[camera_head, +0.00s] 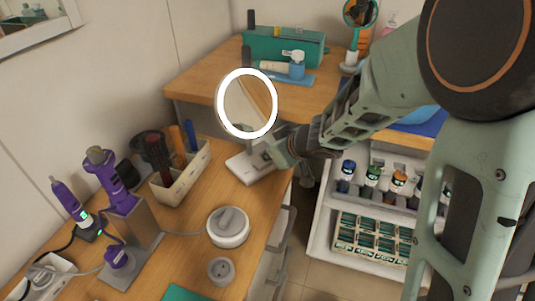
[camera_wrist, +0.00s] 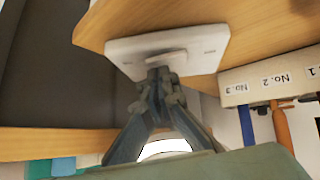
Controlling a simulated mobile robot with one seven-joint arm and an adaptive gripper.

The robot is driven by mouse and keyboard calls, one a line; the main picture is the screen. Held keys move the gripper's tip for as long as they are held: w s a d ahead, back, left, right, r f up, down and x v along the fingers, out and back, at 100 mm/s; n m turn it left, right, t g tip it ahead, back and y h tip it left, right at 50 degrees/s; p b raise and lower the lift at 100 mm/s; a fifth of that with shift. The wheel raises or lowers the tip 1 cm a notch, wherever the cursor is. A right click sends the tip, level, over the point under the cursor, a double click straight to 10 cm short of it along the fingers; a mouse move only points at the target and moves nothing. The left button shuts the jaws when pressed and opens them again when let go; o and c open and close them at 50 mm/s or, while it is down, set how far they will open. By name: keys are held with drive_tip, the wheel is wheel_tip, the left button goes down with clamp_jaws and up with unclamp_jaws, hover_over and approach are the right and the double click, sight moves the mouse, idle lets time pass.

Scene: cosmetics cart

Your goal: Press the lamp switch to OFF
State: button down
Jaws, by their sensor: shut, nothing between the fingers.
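The ring lamp (camera_head: 276,104) stands on the wooden counter, and its ring glows bright white. Its pale base (camera_head: 246,176) sits near the counter's right edge. My gripper (camera_head: 268,154) is at the base's right side, with its fingers together and nothing held. In the wrist view the base (camera_wrist: 207,50) carries a raised pale piece that looks like the switch (camera_wrist: 166,58). The tips of my gripper (camera_wrist: 160,74) are right by that piece and partly cover it. I cannot tell whether they touch it. Part of the glowing ring (camera_wrist: 165,147) shows between the finger links.
A brush organizer (camera_head: 180,183) stands left of the lamp. A round white device (camera_head: 228,227) and a purple hair tool on a stand (camera_head: 110,180) are nearer on the counter. A cart with bottles (camera_head: 372,178) is to the right. Counter space in front of the base is clear.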

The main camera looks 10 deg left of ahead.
drive_tip(key=shift+w+d+p, duration=0.1)
drive_tip(key=shift+p, duration=0.8)
drive_tip(key=shift+f+g, duration=0.3)
drive_tip(key=shift+s+a+r, duration=0.2)
drive_tip(key=shift+s+a, duration=0.3)
drive_tip(key=shift+s, duration=0.1)
